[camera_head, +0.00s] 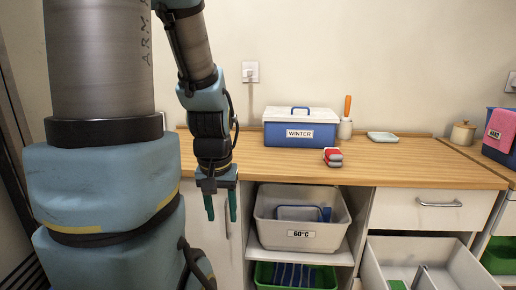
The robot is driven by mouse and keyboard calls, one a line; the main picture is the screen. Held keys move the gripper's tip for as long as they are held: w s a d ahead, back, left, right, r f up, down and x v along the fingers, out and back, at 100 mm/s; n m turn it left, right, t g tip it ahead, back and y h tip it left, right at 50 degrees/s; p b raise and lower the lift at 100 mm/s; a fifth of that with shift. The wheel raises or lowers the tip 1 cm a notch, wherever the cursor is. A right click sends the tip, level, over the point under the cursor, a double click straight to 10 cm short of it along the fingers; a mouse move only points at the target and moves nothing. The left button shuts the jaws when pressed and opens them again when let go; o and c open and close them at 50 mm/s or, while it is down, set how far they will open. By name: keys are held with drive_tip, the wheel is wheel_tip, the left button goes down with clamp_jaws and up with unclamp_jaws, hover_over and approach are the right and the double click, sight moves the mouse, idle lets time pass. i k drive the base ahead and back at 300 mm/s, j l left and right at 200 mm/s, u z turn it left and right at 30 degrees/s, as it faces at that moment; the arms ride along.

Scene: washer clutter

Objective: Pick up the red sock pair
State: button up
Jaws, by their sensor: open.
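The red sock pair (333,153) appears to be the small folded red bundle with pale and dark parts on the wooden counter (410,165). It lies near the front edge, in front of the right part of a blue box. My gripper (222,207) hangs with its two green fingers pointing down and apart, with nothing between them. It is in front of the counter's front, to the left of the red bundle and lower in the picture, clear of it.
The blue "WINTER" box (296,132) stands behind the bundle. Below are a "60°C" bin (290,234), a green bin (262,276) and an open drawer (455,268).

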sight(333, 157)
drive_tip(key=l+u, duration=0.15)
drive_tip(key=u, duration=0.25)
drive_tip(key=k+l+u, duration=0.1)
drive_tip(key=u, duration=0.3)
drive_tip(key=k+l+u, duration=0.1)
drive_tip(key=u, duration=0.3)
drive_tip(key=k+l+u, duration=0.1)
drive_tip(key=u, duration=0.35)
drive_tip(key=k+l, duration=0.2)
drive_tip(key=k, duration=0.2)
drive_tip(key=k+l, duration=0.25)
drive_tip(key=k, duration=0.2)
